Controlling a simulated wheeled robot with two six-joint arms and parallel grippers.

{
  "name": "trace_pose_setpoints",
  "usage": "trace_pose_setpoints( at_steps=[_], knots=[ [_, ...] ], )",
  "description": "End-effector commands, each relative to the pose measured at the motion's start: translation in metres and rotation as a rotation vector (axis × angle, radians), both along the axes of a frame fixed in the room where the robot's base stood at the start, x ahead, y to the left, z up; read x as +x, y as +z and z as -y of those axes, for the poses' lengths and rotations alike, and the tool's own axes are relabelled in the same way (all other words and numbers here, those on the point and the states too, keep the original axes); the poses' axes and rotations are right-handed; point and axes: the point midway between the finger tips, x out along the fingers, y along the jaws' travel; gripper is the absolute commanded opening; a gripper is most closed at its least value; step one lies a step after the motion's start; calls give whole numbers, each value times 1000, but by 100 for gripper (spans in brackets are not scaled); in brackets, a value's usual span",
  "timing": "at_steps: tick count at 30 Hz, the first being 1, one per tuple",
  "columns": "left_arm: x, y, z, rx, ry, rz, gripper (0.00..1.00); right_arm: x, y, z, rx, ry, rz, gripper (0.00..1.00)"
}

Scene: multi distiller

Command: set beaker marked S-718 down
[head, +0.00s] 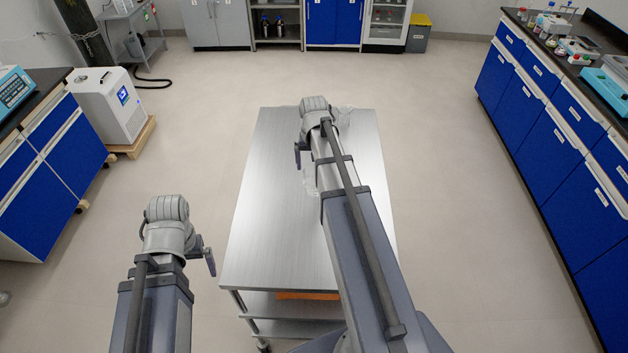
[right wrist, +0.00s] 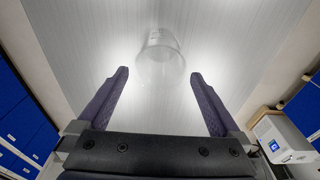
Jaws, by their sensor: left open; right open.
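A clear glass beaker (right wrist: 160,62) stands on the steel table in the right wrist view, ahead of and between the open fingers of my right gripper (right wrist: 160,82). The fingers appear clear of the glass. No marking is readable. In the head view a faint clear outline, likely the beaker (head: 310,181), shows beside my right arm, partly hidden by it. My right gripper (head: 298,155) is over the table, mostly hidden by its own wrist. My left gripper (head: 210,261) is empty and open, left of the table.
The steel table (head: 265,220) is mostly bare, with lower shelves. Another faint clear shape (head: 345,112) shows near its far end. A white unit (head: 112,105) stands on a wooden pallet at left. Blue cabinets (head: 530,135) line the right side. Open floor surrounds the table.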

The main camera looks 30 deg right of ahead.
Motion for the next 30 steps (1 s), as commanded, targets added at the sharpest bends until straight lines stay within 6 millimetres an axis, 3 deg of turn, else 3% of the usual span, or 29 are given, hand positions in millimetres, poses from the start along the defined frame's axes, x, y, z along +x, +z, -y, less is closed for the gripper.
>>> trace_pose_setpoints(
  at_steps=[10,20,30],
  knots=[
    [0,-26,0,0,0,0,100,2,-26,1,0,1,0,100],
    [0,-33,0,0,0,0,100,3,-33,2,0,1,0,100],
    [0,-73,0,0,0,0,100,6,-73,4,0,1,0,100]
  ],
)
